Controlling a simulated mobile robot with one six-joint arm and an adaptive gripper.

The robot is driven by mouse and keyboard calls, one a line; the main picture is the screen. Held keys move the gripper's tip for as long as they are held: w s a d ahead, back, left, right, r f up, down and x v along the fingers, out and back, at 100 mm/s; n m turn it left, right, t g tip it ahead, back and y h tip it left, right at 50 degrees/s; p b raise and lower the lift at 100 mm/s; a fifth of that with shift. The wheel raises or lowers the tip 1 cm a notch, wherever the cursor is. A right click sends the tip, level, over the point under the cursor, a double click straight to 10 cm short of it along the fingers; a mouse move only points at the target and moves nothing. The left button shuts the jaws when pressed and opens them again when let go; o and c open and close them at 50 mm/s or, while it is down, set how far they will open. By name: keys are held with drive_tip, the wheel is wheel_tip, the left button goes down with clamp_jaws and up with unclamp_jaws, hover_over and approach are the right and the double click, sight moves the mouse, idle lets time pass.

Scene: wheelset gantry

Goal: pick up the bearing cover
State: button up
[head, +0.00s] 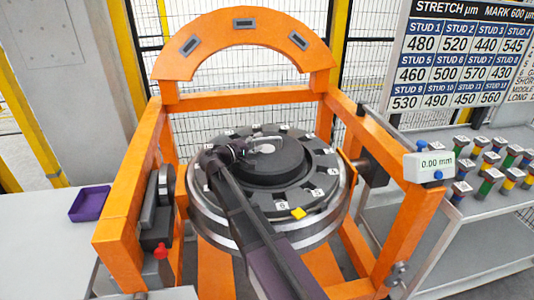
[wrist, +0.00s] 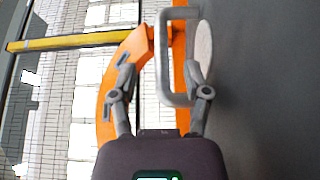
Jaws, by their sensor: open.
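The bearing cover (head: 290,172) is a dark round disc with a raised middle, lying on top of the wheelset in the orange gantry. A grey U-shaped handle (head: 268,141) stands on its middle. In the wrist view the handle (wrist: 164,60) lies between the fingers, and a dark surface, seemingly the cover (wrist: 265,90), fills the right side. My gripper (head: 240,147) is beside the handle, at its left. In the wrist view my gripper (wrist: 162,74) is open, its fingers apart on either side of the handle's bar. I cannot tell whether a finger touches it. My arm hides part of the cover.
The orange gantry frame (head: 122,215) surrounds the wheelset, with an arch (head: 245,22) behind. A yellow piece (head: 298,213) sits on the rim. A purple tray (head: 90,203) is at left. A gauge reading 0.00 mm (head: 428,167) and a shelf of coloured studs (head: 490,172) are at right.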

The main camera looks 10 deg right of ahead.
sight(267, 139)
drive_tip(key=shift+x, duration=2)
drive_tip(key=shift+s+f, duration=0.1)
clamp_jaws()
